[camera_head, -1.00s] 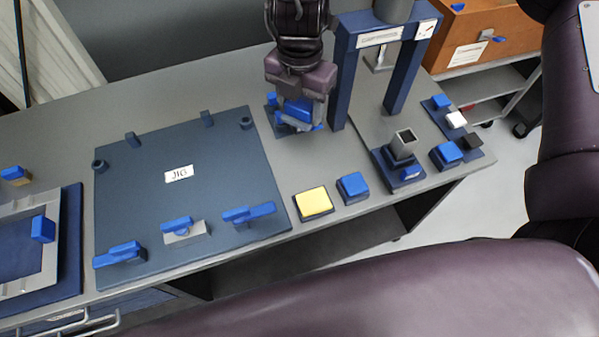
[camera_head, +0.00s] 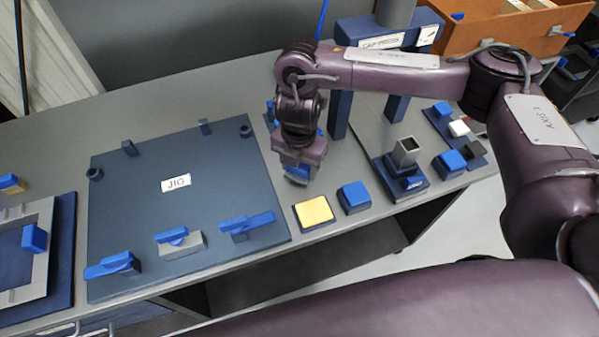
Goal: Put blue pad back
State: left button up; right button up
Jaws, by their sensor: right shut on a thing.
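My right gripper (camera_head: 299,168) points down over the grey bench, just behind the yellow pad (camera_head: 313,211). It is shut on the blue pad (camera_head: 298,173), of which only a little blue and a greyish lower edge show below the jaws. The gripper hides the rest of the pad. The pad looks close above the bench; I cannot tell if it touches. A blue block (camera_head: 353,196) on a dark base stands right of the yellow pad. My left gripper is not in view.
The large blue jig plate (camera_head: 175,205) with clamps lies left of the gripper. The blue press frame (camera_head: 340,115) stands behind right, and a dark base with a square tube (camera_head: 405,152) stands farther right. A grey frame (camera_head: 45,262) lies far left.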

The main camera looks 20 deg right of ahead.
aim_at(299, 174)
jog(key=shift+f, duration=1.45)
jog(key=shift+f+b, duration=0.15)
jog(key=shift+b, duration=0.2)
jog(key=o, duration=0.9)
jog(key=shift+o, duration=0.2)
